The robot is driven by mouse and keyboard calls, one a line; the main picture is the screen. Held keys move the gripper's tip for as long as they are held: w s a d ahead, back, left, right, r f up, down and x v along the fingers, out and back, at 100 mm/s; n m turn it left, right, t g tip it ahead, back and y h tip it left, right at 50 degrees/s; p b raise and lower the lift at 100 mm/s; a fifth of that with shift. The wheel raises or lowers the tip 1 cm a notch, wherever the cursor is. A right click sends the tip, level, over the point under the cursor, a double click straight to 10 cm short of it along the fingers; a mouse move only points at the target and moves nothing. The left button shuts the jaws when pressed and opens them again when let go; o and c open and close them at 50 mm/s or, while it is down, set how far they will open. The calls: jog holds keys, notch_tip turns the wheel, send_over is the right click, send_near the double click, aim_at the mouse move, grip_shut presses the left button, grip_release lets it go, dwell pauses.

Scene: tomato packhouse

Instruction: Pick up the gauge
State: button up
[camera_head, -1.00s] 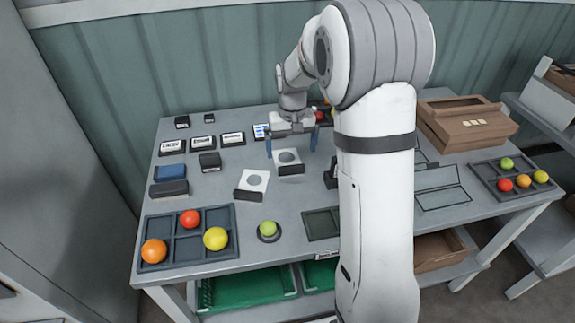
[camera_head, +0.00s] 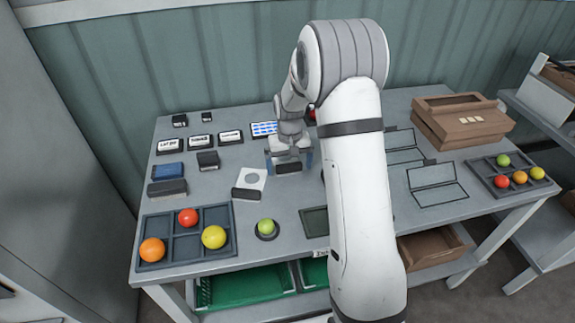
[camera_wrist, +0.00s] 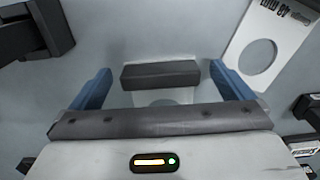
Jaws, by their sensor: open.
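A gauge lies flat on the table under my gripper (camera_head: 288,162). It is a pale plate with a round hole and a dark block-shaped handle (camera_head: 289,168). In the wrist view the handle (camera_wrist: 160,76) sits between my two blue fingers, with a gap on each side. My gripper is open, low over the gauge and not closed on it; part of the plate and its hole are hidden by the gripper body. A second similar gauge (camera_head: 259,173) lies just to the left, and its plate with marking shows in the wrist view (camera_wrist: 283,25).
A dark divided tray (camera_head: 188,245) with fruit stands at the front left, near a green fruit on a round stand (camera_head: 266,227). Dark blocks and label stands (camera_head: 171,146) lie at the left. A cardboard box (camera_head: 460,122) and another fruit tray (camera_head: 483,186) are at the right.

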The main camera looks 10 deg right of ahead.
jog(key=shift+c, duration=0.2)
jog(key=c, duration=1)
